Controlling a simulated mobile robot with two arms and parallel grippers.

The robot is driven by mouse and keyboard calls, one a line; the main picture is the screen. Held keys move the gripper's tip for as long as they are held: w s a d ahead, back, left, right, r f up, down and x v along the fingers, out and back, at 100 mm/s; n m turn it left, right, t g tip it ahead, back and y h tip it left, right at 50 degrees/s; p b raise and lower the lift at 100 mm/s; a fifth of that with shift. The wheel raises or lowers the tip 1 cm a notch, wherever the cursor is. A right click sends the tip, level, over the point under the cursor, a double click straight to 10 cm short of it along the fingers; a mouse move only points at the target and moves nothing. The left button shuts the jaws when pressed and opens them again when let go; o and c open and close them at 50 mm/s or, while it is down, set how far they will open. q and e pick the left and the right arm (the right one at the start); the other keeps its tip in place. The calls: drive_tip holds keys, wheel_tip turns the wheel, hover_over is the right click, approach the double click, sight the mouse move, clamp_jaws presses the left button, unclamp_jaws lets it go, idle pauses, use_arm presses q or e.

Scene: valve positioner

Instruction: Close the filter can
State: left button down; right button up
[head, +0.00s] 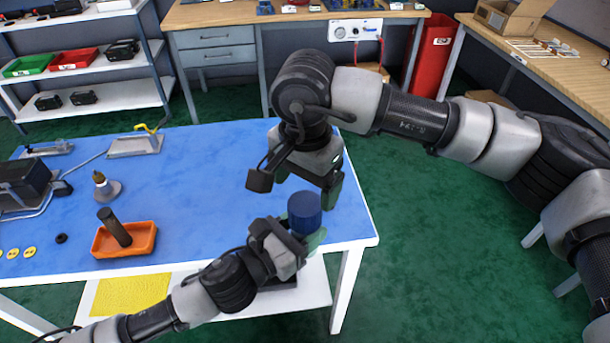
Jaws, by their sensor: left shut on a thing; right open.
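A dark blue cylinder that looks like the filter can (304,211) stands about upright near the right front edge of the blue table (215,185). My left gripper (304,232) is shut on it low down, with a greenish finger showing at its right side. My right gripper (308,183) is open just above the can, pointing down. I cannot tell whether the can's top is a separate lid or whether it touches the table. A dark cylinder (114,227) leans in an orange tray (142,239) at the left.
A small bottle (105,186), a black ring (61,239), several yellow discs (29,252) and a dark device (22,183) are on the table's left part. A metal fixture (136,145) stands at the back. The table's middle is clear.

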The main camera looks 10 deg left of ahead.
sight(305, 203)
wheel_tip(305, 203, down, 7)
drive_tip(key=shift+f, duration=0.1)
idle(0.3)
drive_tip(key=c, duration=0.9)
drive_tip(key=m, duration=0.6)
drive_tip(key=shift+c, duration=0.2)
drive_tip(key=o, duration=1)
